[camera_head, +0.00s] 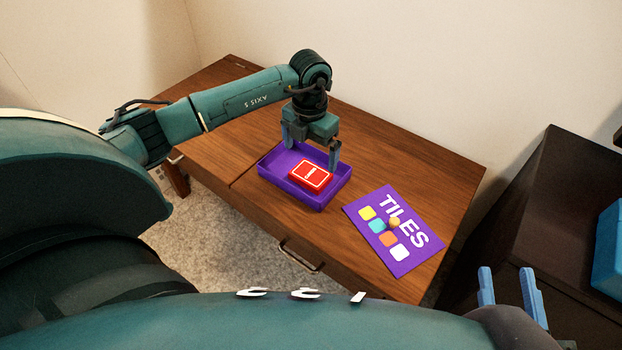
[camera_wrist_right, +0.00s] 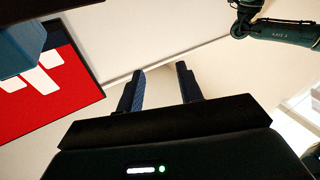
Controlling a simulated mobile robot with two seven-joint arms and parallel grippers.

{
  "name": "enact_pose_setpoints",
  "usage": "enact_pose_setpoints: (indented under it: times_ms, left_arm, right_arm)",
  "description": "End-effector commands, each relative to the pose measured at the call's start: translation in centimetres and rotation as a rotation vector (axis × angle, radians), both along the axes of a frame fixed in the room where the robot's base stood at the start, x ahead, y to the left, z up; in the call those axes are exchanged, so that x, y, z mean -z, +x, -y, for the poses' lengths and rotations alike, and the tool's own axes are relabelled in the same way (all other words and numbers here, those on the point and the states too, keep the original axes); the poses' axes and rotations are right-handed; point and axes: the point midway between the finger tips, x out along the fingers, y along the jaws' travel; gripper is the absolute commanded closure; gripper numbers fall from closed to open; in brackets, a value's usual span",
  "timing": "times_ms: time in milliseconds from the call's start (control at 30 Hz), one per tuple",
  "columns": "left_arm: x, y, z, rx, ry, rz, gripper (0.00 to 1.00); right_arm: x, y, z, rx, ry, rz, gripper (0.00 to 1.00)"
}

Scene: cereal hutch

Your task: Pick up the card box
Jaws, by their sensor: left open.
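The red card box (camera_head: 311,175) with a white outline lies flat inside a shallow purple tray (camera_head: 314,204) on the wooden desk. My left gripper (camera_head: 311,152) points down over the tray, with its fingers spread and nothing between them. Its fingertips are near the tray's back part, behind the card box in the picture; their exact height above the tray is hard to tell. My right gripper (camera_head: 510,287) is at the lower right, away from the desk items. In the right wrist view its two fingers (camera_wrist_right: 160,88) are apart and empty.
A dark cabinet (camera_head: 540,215) bearing a blue object (camera_head: 609,250) stands at right. The desk's (camera_head: 420,170) back right is clear.

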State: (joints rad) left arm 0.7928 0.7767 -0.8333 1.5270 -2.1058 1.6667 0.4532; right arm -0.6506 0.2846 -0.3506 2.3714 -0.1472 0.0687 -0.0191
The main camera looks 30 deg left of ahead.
Motion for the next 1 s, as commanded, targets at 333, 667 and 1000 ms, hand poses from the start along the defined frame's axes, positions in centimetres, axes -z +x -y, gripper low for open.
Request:
enact_pose_setpoints:
  times_ms: [333, 667, 1000]
  left_arm:
    - [3.1, 0.1, 0.0, 0.001, -0.003, 0.001, 0.00]
    - [7.6, 0.2, -0.4, 0.001, -0.004, 0.000, 0.00]
    - [7.7, 0.2, -0.4, 0.002, -0.004, 0.001, 0.07]
  right_arm:
    - [0.3, 0.1, -0.2, -0.011, 0.030, -0.001, 0.64]
    - [0.7, 0.2, -0.6, -0.033, 0.092, -0.004, 0.64]
    - [-0.3, 0.1, -0.6, -0.040, 0.099, 0.011, 0.64]
